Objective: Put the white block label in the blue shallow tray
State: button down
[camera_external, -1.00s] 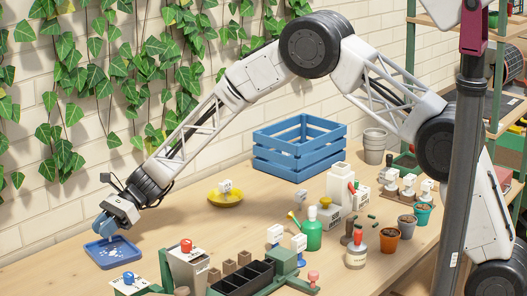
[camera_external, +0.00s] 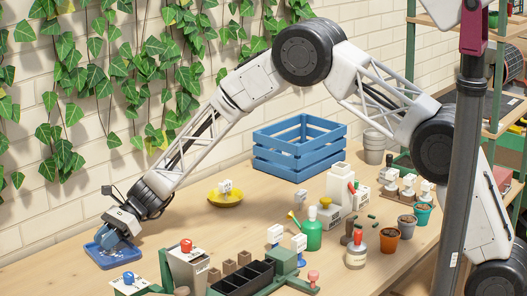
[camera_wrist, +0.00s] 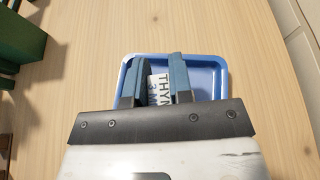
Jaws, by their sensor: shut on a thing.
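The blue shallow tray (camera_external: 131,262) lies on the wooden table at the far left. It also shows in the wrist view (camera_wrist: 208,82), directly beyond my gripper. My gripper (camera_external: 110,240) points down over the tray, with its fingertips low inside the tray's outline. In the wrist view my gripper (camera_wrist: 160,80) is shut on the white block label (camera_wrist: 158,90), which bears dark lettering beginning "THY". The fingers and palm hide part of the label. I cannot tell whether the label touches the tray floor.
A yellow dish (camera_external: 226,199) with another white label stands right of the tray. A grey bin (camera_external: 188,268) and a black planter (camera_external: 243,281) stand in front. A blue crate (camera_external: 300,150) is at the back. The table around the tray is mostly clear.

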jog(key=shift+f, duration=0.1)
jog(key=c, duration=1)
grip_release()
jog(key=shift+d+r, duration=0.1)
jog(key=shift+r, duration=0.1)
jog(key=v, duration=1.1)
jog(key=shift+w+d, duration=0.3)
jog(key=shift+w, duration=0.05)
